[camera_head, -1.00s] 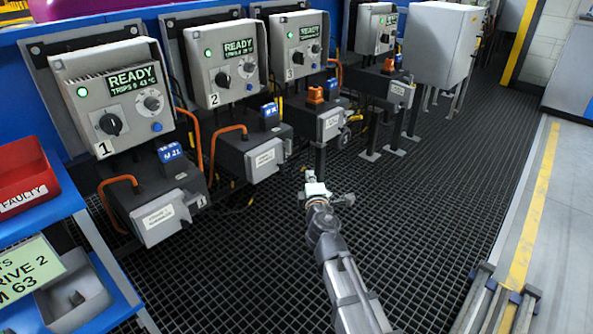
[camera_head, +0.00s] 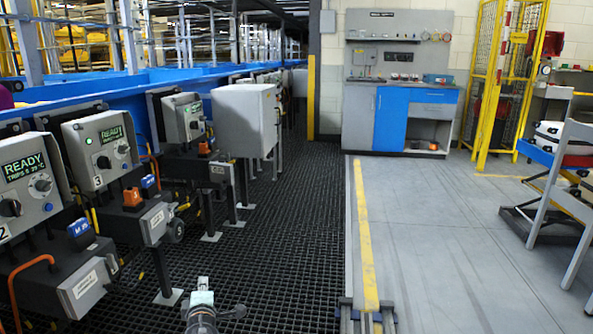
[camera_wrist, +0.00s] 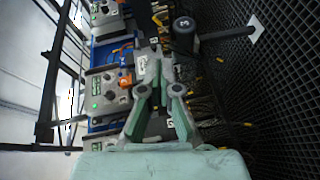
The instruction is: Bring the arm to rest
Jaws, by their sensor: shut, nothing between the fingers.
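My arm shows only at the bottom edge of the head view, with my gripper (camera_head: 203,284) over the dark floor grating (camera_head: 265,250). In the wrist view my gripper (camera_wrist: 158,82) has its two pale green fingers close together at the tips. Nothing is seen held between them. It appears apart from the drive units, and no object touches it that I can make out.
A row of grey control boxes (camera_head: 100,151) with green READY displays stands along the blue conveyor (camera_head: 130,95) at the left. A workbench (camera_head: 392,112) and yellow cage (camera_head: 505,80) stand at the back.

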